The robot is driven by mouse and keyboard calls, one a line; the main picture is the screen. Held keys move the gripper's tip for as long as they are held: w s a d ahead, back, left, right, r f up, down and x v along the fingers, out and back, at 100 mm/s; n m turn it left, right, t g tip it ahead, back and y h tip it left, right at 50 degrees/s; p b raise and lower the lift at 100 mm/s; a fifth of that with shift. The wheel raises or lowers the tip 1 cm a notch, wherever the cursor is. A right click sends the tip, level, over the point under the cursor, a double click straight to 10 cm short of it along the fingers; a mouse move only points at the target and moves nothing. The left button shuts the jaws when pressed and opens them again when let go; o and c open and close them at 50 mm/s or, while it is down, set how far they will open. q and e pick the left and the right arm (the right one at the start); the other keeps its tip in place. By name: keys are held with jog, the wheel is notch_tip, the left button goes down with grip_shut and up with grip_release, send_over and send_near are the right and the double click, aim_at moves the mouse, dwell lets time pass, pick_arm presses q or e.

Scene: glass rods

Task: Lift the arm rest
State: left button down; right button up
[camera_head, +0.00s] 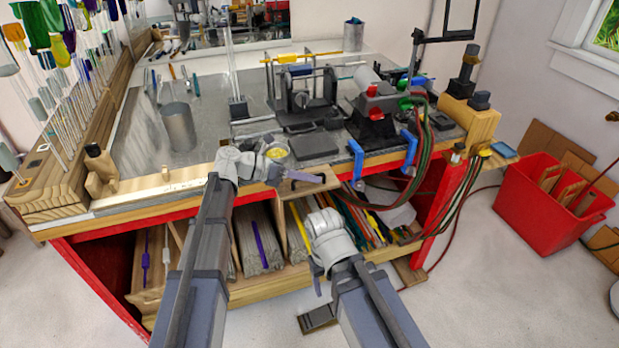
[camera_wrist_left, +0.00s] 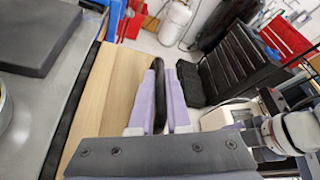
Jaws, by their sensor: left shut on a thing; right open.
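The arm rest is a flat light-wood board (camera_head: 318,184) jutting from the front edge of the workbench in the head view. In the left wrist view the board (camera_wrist_left: 105,95) fills the left middle, with a dark curved piece (camera_wrist_left: 151,95) along its edge. My left gripper (camera_head: 298,178) is at the board's front, its lavender fingers (camera_wrist_left: 163,95) shut on this dark edge piece. I cannot tell whether the board is raised from its resting position. My right gripper (camera_head: 316,276) is open, low in front of the bench and apart from the board, its fingers partly hidden by the wrist.
The workbench top (camera_head: 140,145) carries a metal cylinder (camera_head: 179,127), a dark flat block (camera_head: 313,145) and a torch (camera_head: 372,110) with hoses. Blue clamp handles (camera_head: 355,160) stand right of the board. A red bin (camera_head: 545,205) sits on the floor at right.

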aim_at(282, 189)
pick_arm(q)
jog(key=c, duration=1.2)
grip_release()
jog(key=shift+o, duration=0.2)
jog(key=p+v, duration=0.2)
jog(key=v, duration=0.4)
jog(key=shift+a+r, duration=0.1)
jog(key=shift+p+v, duration=0.4)
jog(key=shift+v, duration=0.4)
jog(key=shift+a, duration=0.1)
